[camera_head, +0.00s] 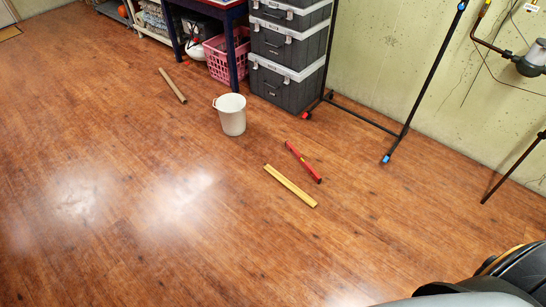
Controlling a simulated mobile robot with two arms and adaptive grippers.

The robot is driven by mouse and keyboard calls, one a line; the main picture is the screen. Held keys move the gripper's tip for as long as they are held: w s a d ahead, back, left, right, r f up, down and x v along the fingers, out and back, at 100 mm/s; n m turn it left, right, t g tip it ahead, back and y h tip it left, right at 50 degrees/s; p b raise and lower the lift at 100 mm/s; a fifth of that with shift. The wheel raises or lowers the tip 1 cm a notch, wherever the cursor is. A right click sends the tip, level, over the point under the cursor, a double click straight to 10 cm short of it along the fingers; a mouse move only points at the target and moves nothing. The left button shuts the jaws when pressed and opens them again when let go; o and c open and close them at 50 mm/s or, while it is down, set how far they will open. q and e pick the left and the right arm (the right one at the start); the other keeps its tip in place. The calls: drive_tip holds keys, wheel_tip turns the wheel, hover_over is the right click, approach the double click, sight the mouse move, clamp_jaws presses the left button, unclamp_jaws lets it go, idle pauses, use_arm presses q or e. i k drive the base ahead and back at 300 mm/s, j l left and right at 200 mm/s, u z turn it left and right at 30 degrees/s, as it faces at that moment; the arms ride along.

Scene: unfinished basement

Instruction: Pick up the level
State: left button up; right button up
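A slim red bar with a small yellowish patch near its middle, which looks like the level (303,162), lies flat on the brown wood floor. A yellow flat stick (290,186) lies close beside it, nearer to me and a little to the left. The two are apart, with a narrow strip of floor between them. Neither of my grippers is in view, and nothing is touching the level.
A white bucket (232,114) stands behind and left of the level. A brown stick (173,86) lies farther left. Stacked grey toolboxes (285,83), a pink basket (219,61) and a black rack's foot (394,145) stand behind. The floor at left and front is clear.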

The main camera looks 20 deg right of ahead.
sight(305, 165)
drive_tip(key=i+l+u, duration=0.3)
drive_tip(key=l, duration=0.45)
drive_tip(key=l+u, duration=0.35)
drive_tip(key=l, duration=0.35)
drive_tip(key=i+l+u, duration=0.1)
drive_tip(key=l+u, duration=0.2)
drive_tip(key=l, duration=0.55)
